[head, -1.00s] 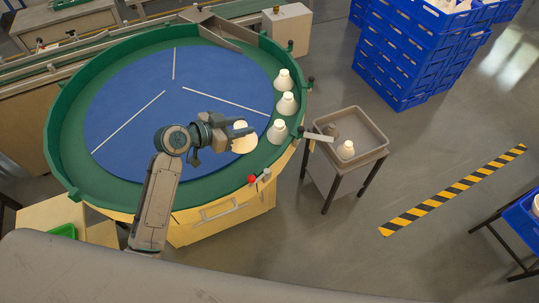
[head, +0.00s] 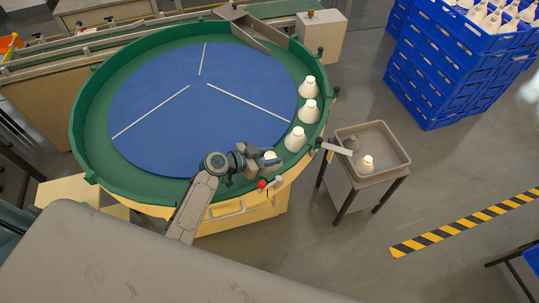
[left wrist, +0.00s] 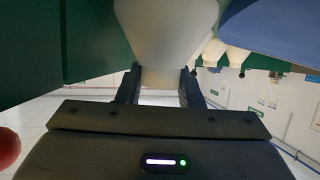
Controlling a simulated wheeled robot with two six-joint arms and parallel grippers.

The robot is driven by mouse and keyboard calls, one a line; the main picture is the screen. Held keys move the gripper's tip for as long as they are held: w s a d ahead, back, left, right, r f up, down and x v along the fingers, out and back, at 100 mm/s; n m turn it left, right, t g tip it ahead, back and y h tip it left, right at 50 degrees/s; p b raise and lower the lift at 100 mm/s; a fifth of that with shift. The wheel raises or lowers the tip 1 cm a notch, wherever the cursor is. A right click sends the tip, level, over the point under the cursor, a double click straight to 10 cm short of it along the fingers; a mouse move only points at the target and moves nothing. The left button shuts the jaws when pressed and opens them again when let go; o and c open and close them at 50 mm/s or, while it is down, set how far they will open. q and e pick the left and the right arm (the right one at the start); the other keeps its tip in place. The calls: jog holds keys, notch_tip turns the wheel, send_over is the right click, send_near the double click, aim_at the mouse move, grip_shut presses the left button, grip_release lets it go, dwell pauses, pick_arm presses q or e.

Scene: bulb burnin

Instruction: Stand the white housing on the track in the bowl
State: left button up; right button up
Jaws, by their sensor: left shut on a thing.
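My left gripper (head: 266,159) is shut on a white housing (head: 271,155) at the front right of the round green bowl (head: 95,120). In the left wrist view, the housing (left wrist: 165,30) fills the top middle, its narrow neck between the two fingers (left wrist: 160,88). It seems upright, neck matching the other housings' direction. In the head view the gripper hides most of it, and I cannot tell whether its base touches the green track (head: 140,163). Three white housings (head: 308,88) (head: 309,111) (head: 295,139) stand in a row on the track at right. My right gripper is not in view.
A red knob (head: 262,184) sits on the bowl's front rim near the gripper. A grey tray (head: 398,150) on a stand holds a white housing (head: 367,163). The blue disc (head: 165,130) is clear. Blue crates (head: 430,75) are stacked at back right.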

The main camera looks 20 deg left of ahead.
pick_arm(q)
jog(key=shift+f, duration=0.35)
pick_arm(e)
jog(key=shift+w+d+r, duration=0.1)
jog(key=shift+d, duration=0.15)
pick_arm(q)
jog(key=shift+f, duration=0.15)
jog(key=o, duration=1.1)
jog(key=shift+o, duration=0.2)
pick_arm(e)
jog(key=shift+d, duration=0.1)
pick_arm(q)
jog(key=shift+r, duration=0.25)
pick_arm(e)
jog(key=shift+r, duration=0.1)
